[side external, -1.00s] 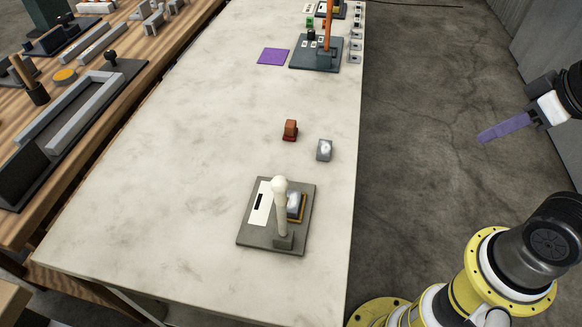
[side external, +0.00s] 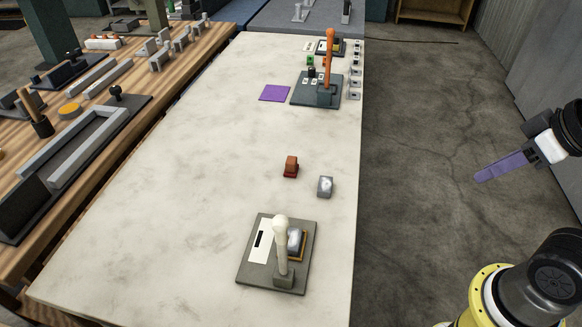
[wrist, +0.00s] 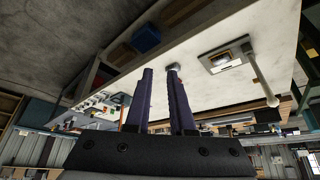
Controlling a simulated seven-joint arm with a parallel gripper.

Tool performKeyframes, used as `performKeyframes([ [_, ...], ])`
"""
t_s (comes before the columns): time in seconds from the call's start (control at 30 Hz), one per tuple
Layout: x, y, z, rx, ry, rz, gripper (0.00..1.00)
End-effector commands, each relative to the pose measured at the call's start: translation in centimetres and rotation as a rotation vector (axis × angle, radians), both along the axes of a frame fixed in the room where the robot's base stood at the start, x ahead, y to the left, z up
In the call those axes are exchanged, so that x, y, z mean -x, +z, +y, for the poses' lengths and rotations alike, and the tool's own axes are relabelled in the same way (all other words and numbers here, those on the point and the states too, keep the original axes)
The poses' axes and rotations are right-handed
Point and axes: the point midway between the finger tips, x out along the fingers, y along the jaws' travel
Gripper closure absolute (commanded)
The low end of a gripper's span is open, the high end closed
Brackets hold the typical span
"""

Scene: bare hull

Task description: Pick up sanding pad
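I cannot tell for certain which item is the sanding pad. A red-brown block with a raised top (side external: 291,167) and a small grey block with a whitish top (side external: 325,187) stand near each other on the pale table, towards its right side. My gripper (side external: 478,178) is off the table's right edge, over the floor, well away from both blocks. In the wrist view its two purple fingers (wrist: 159,72) are apart with nothing between them.
A grey fixture plate (side external: 246,272) with an upright cream lever stands at the table's near end. A purple square (side external: 275,93) and a dark plate (side external: 301,97) with an orange upright lie farther back. The table's middle left is clear. A wooden bench (side external: 150,90) stands left.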

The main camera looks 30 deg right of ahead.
Motion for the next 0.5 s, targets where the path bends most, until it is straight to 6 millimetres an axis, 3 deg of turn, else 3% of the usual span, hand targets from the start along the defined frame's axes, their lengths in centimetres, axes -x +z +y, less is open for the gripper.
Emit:
performKeyframes([
  [0.03, 0.00, 0.00, 0.00, 0.000, 0.000, 0.000, 0.68],
  [0.3, 0.00, 0.00, 0.00, 0.000, 0.000, 0.000, 0.20],
  [0.5, 0.00, 0.00, 0.00, 0.000, 0.000, 0.000, 0.20],
])
